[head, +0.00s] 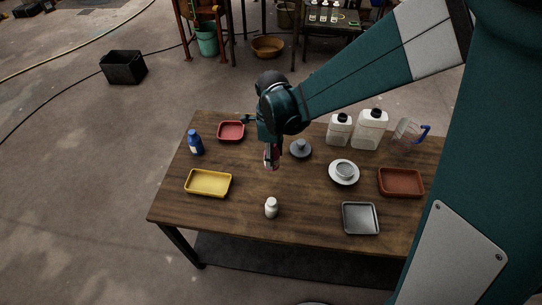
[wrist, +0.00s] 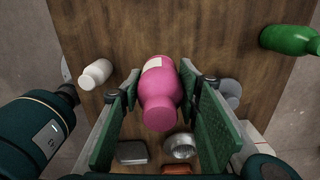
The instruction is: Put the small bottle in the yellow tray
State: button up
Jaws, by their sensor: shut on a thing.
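My gripper (wrist: 158,95) is shut on a pink bottle (wrist: 160,85) with a pale label, its fingers on either side. In the head view the pink bottle (head: 271,158) shows only in part under my gripper, over the middle of the table; whether it touches the wood I cannot tell. A small white bottle (head: 271,207) stands apart near the front edge; it also shows in the wrist view (wrist: 96,74). The yellow tray (head: 208,183) is empty, at the table's left front, left of my gripper. It is not seen in the wrist view.
A blue bottle (head: 195,142) stands behind the yellow tray, near a red tray (head: 231,131). A green bottle (wrist: 289,40) shows in the wrist view.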

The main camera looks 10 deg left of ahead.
jog(key=s+a+n+p, duration=0.1)
jog(key=s+a+n, duration=0.1)
jog(key=a, duration=1.1)
jog(key=n+p, duration=0.1)
send_over(209, 185)
jog(key=shift+r, duration=0.4)
jog(key=shift+f, duration=0.1)
notch_tip(209, 185, down, 6)
jog(key=shift+f, duration=0.1)
jog(key=shift+f+b, duration=0.4)
jog(key=shift+f, duration=1.4)
jog(key=shift+f, duration=0.2)
